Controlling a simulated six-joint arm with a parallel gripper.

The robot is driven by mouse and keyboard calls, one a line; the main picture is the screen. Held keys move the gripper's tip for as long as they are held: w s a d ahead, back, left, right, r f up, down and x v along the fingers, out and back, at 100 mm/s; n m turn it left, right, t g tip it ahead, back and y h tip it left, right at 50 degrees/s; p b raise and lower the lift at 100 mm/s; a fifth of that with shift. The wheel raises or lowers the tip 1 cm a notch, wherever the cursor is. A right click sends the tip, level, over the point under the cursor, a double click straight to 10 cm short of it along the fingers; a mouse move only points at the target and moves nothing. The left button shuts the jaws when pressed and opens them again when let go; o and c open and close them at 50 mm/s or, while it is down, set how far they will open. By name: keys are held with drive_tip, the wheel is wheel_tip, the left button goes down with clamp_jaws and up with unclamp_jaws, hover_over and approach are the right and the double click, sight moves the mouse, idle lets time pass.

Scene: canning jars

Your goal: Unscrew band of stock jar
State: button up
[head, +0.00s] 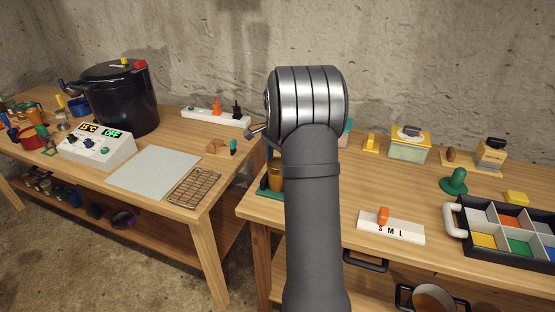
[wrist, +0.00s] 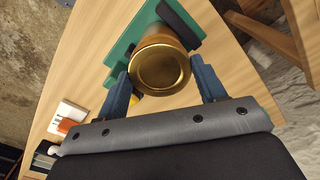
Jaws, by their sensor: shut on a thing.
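The stock jar stands upright on a green base (wrist: 130,38) on the right-hand bench, its gold band (wrist: 160,70) and lid facing my wrist camera. My gripper (wrist: 159,72) is over it in the wrist view, with one blue finger on each side of the band, shut on it. The jar's amber glass (head: 275,182) shows only partly at the left of my arm in the head view, where my fingers are hidden. I cannot tell whether the band has turned.
A white S M L block (head: 390,229) with an orange knob and a divided tray (head: 482,241) stand to the right. A green knobbed tool (head: 454,182) is behind them. The left bench holds a black canner (head: 118,100), a control box (head: 97,147) and a wire rack (head: 194,189).

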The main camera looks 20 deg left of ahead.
drive_tip(key=shift+n, duration=1.2)
drive_tip(key=shift+n, duration=2.3)
drive_tip(key=shift+n, duration=2.3)
